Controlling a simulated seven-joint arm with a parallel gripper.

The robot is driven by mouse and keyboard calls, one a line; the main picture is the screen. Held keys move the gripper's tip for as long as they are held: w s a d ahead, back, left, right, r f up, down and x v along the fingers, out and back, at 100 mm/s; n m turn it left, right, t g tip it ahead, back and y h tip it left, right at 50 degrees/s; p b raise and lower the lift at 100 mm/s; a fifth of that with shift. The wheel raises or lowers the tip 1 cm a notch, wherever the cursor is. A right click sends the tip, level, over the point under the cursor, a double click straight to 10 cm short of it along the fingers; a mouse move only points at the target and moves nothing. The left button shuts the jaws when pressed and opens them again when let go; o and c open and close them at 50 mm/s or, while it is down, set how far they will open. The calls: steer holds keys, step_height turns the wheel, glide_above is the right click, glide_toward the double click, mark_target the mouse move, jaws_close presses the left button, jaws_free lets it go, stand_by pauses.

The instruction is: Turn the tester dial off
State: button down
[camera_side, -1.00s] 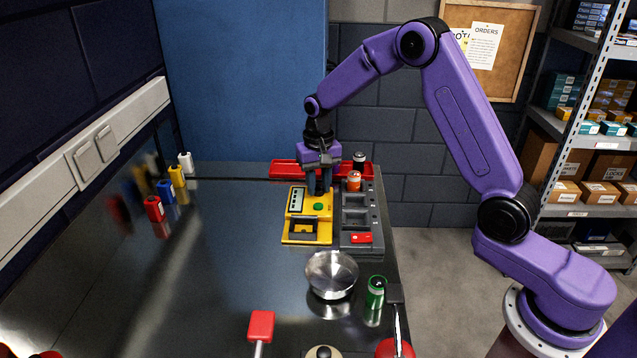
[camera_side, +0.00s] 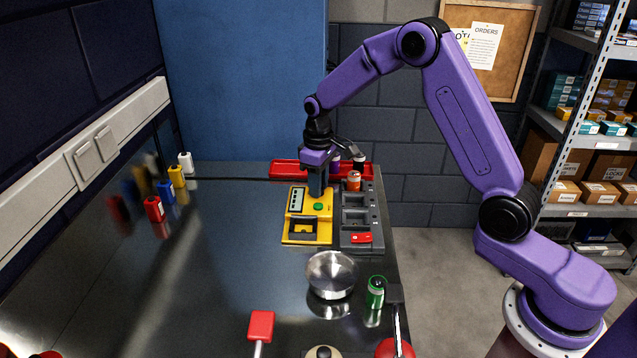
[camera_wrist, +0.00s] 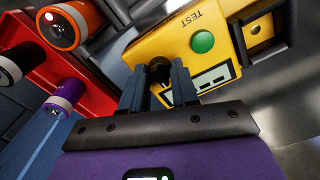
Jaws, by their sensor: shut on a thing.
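The yellow tester (camera_side: 312,224) lies flat on the dark bench, with a green button (camera_side: 319,206) and a pale display (camera_side: 296,200). In the wrist view the tester (camera_wrist: 170,55) shows its TEST lettering and green button (camera_wrist: 202,41). Its black dial (camera_wrist: 159,68) stands between my fingertips. My gripper (camera_side: 317,190) points down at the tester's far end and is shut on the dial. In the side view the fingers hide the dial. The dial's pointer and its setting markings cannot be made out.
A grey tray (camera_side: 357,220) adjoins the tester's right side. A red tray (camera_side: 286,169) lies behind, with an orange battery (camera_side: 354,181) and a purple one (camera_wrist: 65,92) nearby. A metal bowl (camera_side: 331,274) and a green battery (camera_side: 376,291) stand in front.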

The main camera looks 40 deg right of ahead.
steer(key=shift+n, duration=0.3)
steer(key=c, duration=0.8)
jaws_free()
steer(key=shift+c, duration=0.2)
steer(key=shift+r, duration=0.15)
step_height(320, 180, up, 17)
steer(key=shift+r, duration=0.1)
